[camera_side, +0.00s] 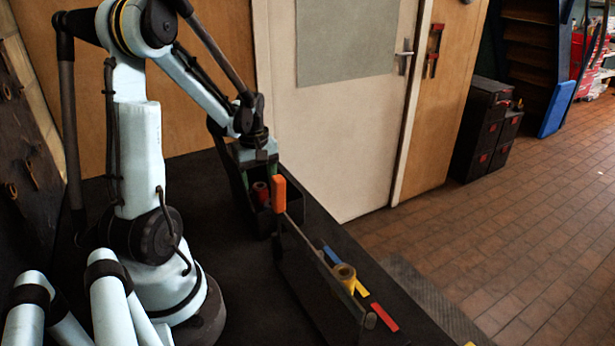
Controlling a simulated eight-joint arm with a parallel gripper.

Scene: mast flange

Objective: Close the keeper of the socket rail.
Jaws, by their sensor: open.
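The socket rail (308,290) is a long dark block on the black bench top, running from the middle toward the lower right. A thin bar with an upright orange grip (279,194) at its far end runs along the rail; it looks like the keeper. The bar's near end meets a grey round pin (370,320). Whether the bar lies on the rail or stands above it is hard to tell. A yellow ring-shaped piece (344,273) sits beside the bar. My gripper (262,160) is open, small in view, above and left of the orange grip, apart from it.
A dark open bin (291,217) with red pieces (262,193) stands behind the rail, below my gripper.

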